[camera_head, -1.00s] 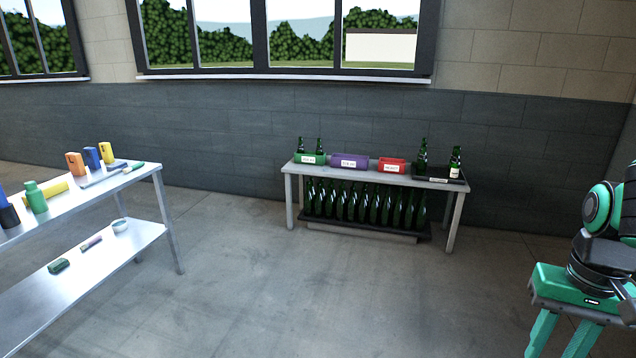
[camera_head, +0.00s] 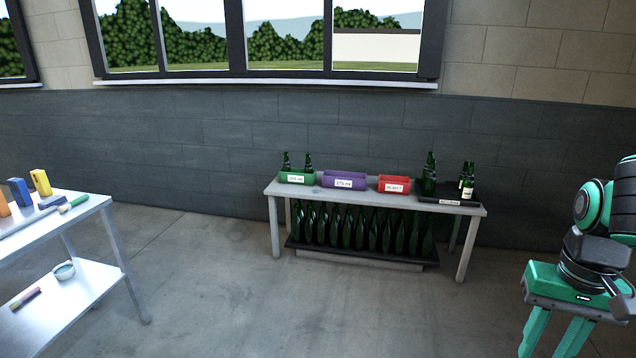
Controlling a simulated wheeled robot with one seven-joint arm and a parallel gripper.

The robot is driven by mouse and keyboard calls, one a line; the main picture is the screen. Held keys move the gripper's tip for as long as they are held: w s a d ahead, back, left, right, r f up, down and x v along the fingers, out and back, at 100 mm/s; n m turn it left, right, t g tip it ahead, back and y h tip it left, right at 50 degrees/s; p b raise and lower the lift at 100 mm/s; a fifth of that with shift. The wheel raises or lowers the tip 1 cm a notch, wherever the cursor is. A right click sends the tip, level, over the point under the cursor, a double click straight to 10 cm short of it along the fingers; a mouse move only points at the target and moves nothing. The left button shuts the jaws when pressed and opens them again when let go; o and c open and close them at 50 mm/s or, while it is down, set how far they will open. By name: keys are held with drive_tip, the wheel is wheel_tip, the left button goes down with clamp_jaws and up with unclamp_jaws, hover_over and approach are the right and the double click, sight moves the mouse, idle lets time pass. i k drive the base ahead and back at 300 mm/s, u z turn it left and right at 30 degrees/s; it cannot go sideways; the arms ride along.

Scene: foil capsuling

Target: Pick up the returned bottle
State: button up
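Green bottles stand at the right end of the far grey table (camera_head: 372,197). One dark green bottle (camera_head: 430,174) stands at the back left of a black tray (camera_head: 450,202) with a small white label on its front. At the tray's right stand bottles close together, the front one (camera_head: 467,187) bearing a pale label. The tray label is too small to read surely, so I cannot tell which bottle is the returned one.
On the far table sit a green bin (camera_head: 297,178) with two bottles, a purple bin (camera_head: 344,181) and a red bin (camera_head: 394,185). Several bottles (camera_head: 356,228) fill its lower shelf. A metal bench (camera_head: 95,204) with tools stands left. The floor between is clear.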

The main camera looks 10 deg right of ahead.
sight(431, 179)
drive_tip(key=z, duration=0.15)
drive_tip(key=i, duration=1.15)
drive_tip(key=z, duration=0.45)
drive_tip(key=i, duration=1.15)
drive_tip(key=z, duration=0.7)
drive_tip(key=i, duration=1.45)
drive_tip(key=z, duration=0.4)
